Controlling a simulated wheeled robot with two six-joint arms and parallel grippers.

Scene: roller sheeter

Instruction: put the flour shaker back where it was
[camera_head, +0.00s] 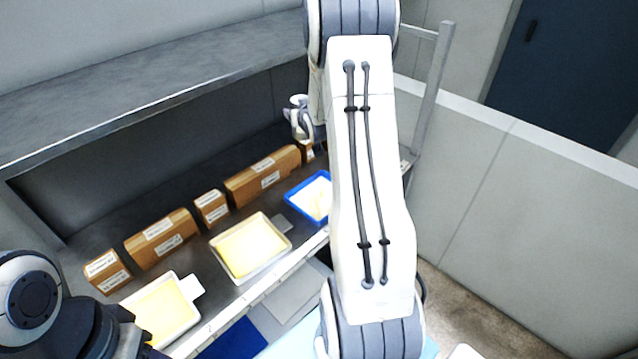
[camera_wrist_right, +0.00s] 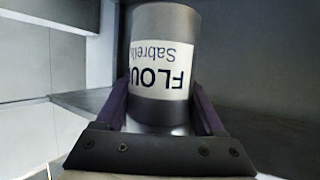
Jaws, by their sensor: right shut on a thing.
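The flour shaker (camera_wrist_right: 163,55) is a grey cylinder with a white label, whose lettering appears upside down in the right wrist view. My right gripper (camera_wrist_right: 158,100) is shut on it, with one dark purple finger on each side. The surface under the shaker is not clear, so I cannot tell if it touches anything. In the head view my right arm reaches toward the back of the bench and hides the shaker.
Brown boxes (camera_head: 263,175) line the back of the metal bench. Trays with pale yellow sheets (camera_head: 285,248) and a blue tray (camera_head: 291,196) lie in front. An upper shelf (camera_head: 150,85) overhangs the bench. A low partition (camera_head: 540,190) stands at right.

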